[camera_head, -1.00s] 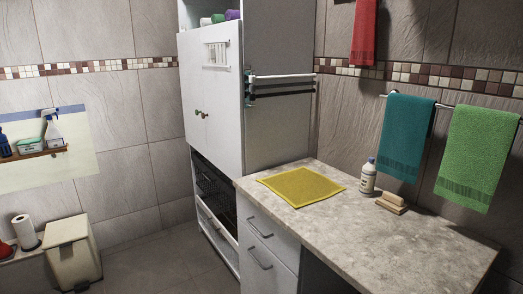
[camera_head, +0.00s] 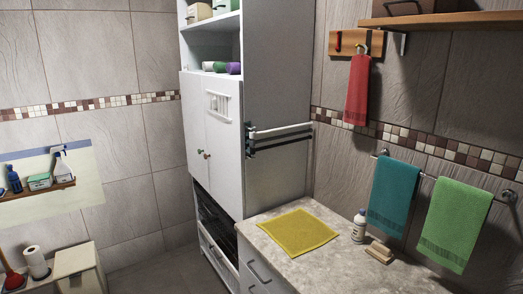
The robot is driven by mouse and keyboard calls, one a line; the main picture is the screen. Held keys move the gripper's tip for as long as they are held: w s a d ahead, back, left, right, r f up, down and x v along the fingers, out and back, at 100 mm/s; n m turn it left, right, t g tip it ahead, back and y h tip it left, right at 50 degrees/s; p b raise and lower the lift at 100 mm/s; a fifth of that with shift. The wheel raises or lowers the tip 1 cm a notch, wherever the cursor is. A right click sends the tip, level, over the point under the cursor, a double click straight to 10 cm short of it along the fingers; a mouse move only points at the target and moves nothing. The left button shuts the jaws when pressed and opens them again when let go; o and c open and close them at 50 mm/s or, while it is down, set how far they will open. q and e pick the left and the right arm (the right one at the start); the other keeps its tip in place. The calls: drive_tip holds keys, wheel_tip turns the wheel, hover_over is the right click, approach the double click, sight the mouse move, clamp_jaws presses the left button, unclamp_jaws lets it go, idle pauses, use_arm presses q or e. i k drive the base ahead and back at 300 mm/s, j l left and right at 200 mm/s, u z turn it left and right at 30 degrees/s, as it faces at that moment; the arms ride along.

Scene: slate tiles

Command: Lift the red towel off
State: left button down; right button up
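The red towel (camera_head: 357,91) hangs from a hook on a wooden board (camera_head: 344,43) high on the right wall. It hangs straight down, above and to the left of the teal towel. Another hook on the board's left side carries no towel. Neither of my grippers is in view, and nothing touches the red towel.
A teal towel (camera_head: 393,196) and a green towel (camera_head: 454,224) hang on a rail below. A wooden shelf (camera_head: 450,20) juts out at upper right. The counter (camera_head: 290,267) holds a yellow cloth (camera_head: 297,232), a bottle (camera_head: 359,226) and a brush (camera_head: 379,252). A tall white cabinet (camera_head: 277,110) stands left.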

sight(357, 107)
drive_tip(key=z, duration=0.5)
drive_tip(key=i+j+z, duration=0.25)
drive_tip(key=j+z, duration=0.25)
drive_tip(key=j, duration=0.15)
drive_tip(key=i+j+z, duration=0.25)
drive_tip(key=j+z, duration=0.1)
drive_tip(key=j, duration=0.5)
drive_tip(key=i+j+z, duration=0.1)
drive_tip(key=j, duration=0.5)
